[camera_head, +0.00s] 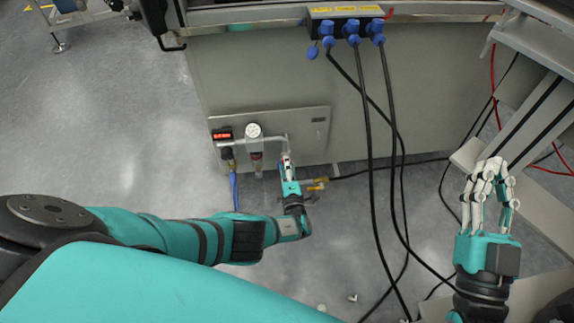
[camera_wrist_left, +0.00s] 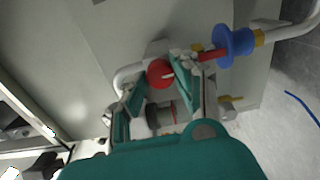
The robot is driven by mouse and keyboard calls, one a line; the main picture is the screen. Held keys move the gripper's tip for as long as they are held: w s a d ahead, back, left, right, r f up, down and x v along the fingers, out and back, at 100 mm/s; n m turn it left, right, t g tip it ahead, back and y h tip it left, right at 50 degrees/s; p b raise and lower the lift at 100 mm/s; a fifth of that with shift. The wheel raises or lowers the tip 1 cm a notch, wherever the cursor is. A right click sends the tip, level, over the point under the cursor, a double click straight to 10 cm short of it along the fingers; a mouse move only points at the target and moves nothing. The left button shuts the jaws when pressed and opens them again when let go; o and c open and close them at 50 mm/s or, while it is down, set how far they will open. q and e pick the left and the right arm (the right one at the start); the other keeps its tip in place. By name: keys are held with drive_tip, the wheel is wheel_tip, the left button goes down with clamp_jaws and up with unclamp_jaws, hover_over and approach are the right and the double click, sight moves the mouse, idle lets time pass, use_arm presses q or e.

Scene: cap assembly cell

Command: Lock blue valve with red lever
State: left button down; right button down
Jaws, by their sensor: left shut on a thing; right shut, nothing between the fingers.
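The blue valve (camera_wrist_left: 236,46) shows in the left wrist view as a round blue body on a light pipe, at the upper right. A short red bar (camera_wrist_left: 208,54) runs from it towards my left gripper's right finger. A red round part, seemingly the red lever's end (camera_wrist_left: 159,73), lies between the fingers of my left gripper (camera_wrist_left: 160,84). My left gripper (camera_head: 287,160) is shut on it at the panel's pipe in the head view; the fingers hide much of the contact. My right gripper (camera_head: 491,172) is shut and empty at the right, away from the panel.
The grey panel (camera_head: 310,121) carries a red display (camera_head: 222,133), a round gauge (camera_head: 254,130) and a pipe. A blue hose (camera_head: 234,190) hangs below. Black cables (camera_head: 370,130) hang from blue plugs (camera_head: 352,28) between my two grippers.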

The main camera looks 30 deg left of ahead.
use_arm(q)
drive_tip(key=shift+w+r+m, duration=0.1)
drive_tip(key=shift+w+m, duration=0.05)
drive_tip(key=shift+m, duration=0.15)
drive_tip(key=c, duration=1)
unclamp_jaws()
drive_tip(key=shift+d, duration=0.1)
drive_tip(key=v, duration=1.2)
